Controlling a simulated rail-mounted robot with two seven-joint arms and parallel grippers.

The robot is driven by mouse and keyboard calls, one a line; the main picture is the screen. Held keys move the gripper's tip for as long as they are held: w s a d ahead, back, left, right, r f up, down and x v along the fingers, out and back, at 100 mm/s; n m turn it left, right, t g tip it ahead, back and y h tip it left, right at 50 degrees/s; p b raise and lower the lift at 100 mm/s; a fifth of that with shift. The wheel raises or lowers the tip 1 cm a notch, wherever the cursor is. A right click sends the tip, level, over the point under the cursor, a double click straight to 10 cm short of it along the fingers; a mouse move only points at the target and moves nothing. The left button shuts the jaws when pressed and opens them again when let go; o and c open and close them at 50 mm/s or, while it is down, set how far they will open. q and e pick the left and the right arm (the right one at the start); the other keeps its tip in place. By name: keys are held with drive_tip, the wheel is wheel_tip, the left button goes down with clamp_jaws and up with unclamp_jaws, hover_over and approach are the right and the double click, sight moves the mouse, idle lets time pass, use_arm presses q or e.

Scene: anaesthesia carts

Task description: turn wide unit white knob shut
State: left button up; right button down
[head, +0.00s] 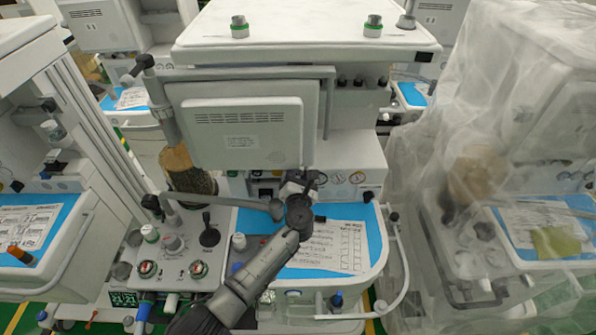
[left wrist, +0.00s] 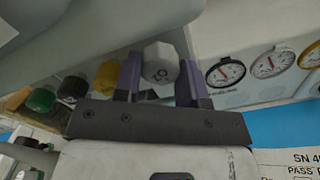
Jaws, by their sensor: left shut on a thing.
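The wide unit (head: 350,150) stands in the middle of the head view, with a blue worktop and a row of gauges. The white knob (left wrist: 160,62) is faceted and carries dark lettering in the left wrist view. My left gripper (head: 300,182) reaches the unit's front panel under the monitor. In the left wrist view its two purple fingers (left wrist: 160,80) stand on either side of the white knob, shut on it. The gripper and wrist largely hide the knob in the head view. My right gripper is not in view.
Yellow (left wrist: 108,76), black (left wrist: 72,88) and green (left wrist: 41,99) knobs sit left of the white knob. Gauges (left wrist: 226,72) are close on its right. The monitor (head: 245,130) overhangs the panel. A plastic-draped unit (head: 500,110) stands at the right.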

use_arm(q)
drive_tip(key=m+p, duration=0.3)
drive_tip(key=shift+r, duration=0.25)
drive_tip(key=shift+f+m+p, duration=0.15)
drive_tip(key=shift+m+p, duration=0.8)
drive_tip(key=shift+m, duration=0.35)
drive_tip(key=o, duration=0.7)
drive_tip(key=shift+f, duration=0.1)
drive_tip(key=shift+c, duration=0.2)
drive_tip(key=shift+s, duration=0.1)
